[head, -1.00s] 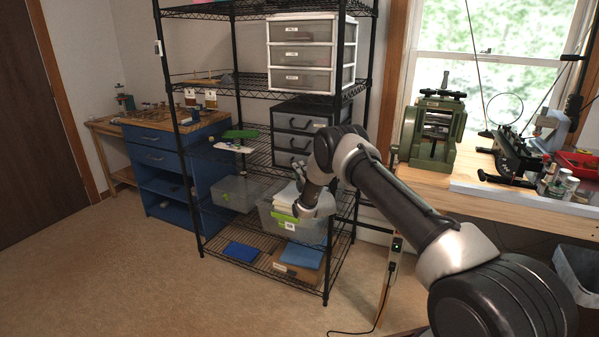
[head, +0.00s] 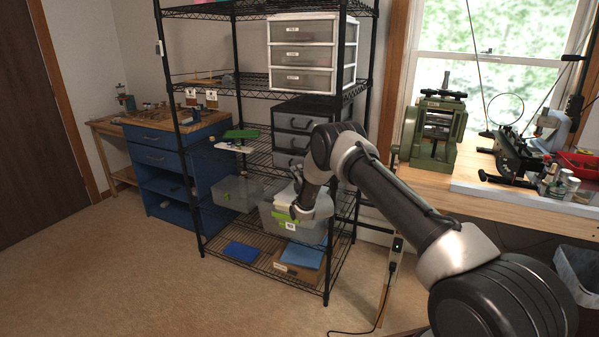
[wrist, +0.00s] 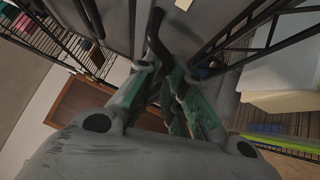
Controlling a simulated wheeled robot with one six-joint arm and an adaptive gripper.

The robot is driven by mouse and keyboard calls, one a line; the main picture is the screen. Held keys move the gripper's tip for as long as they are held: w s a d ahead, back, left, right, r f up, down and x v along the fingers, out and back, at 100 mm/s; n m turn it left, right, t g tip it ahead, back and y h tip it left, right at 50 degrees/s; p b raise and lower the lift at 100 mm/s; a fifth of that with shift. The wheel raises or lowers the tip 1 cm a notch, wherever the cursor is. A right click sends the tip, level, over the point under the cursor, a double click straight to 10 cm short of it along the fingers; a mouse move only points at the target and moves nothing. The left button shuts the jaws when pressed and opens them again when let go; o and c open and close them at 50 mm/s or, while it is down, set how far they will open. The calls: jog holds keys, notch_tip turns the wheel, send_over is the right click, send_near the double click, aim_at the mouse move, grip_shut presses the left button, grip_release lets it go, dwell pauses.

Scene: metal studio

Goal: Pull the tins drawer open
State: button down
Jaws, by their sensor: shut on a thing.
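The grey drawer unit with dark handles (head: 297,123) stands on the middle shelf of the black wire rack. Its lower right part is hidden behind my arm. In the wrist view a black bar handle (wrist: 155,30) runs down between my fingers from a grey drawer front (wrist: 115,22). My gripper (wrist: 174,85) is shut on this handle, with green pads on its fingers. In the head view the hand is at the unit's lower front, and the fingertips are too small to make out. I cannot read which drawer is labelled tins, or tell how far the held drawer is out.
A white drawer unit (head: 300,55) with small labels stands on the shelf above. A clear bin (head: 285,222) with pale contents is below the hand. Rack posts (head: 333,240) stand close by. A green machine (head: 436,130) sits on the right bench. The floor in front is clear.

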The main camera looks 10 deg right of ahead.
jog(key=s+a, duration=1.1)
jog(key=s, duration=0.5)
jog(key=shift+s+f, duration=0.2)
jog(key=shift+f, duration=0.1)
jog(key=shift+a, duration=0.1)
jog(key=c, duration=1.5)
grip_release()
jog(key=shift+c, duration=0.2)
jog(key=shift+r, duration=0.1)
jog(key=shift+a, duration=0.1)
jog(key=v, duration=1.2)
jog(key=shift+r, duration=0.1)
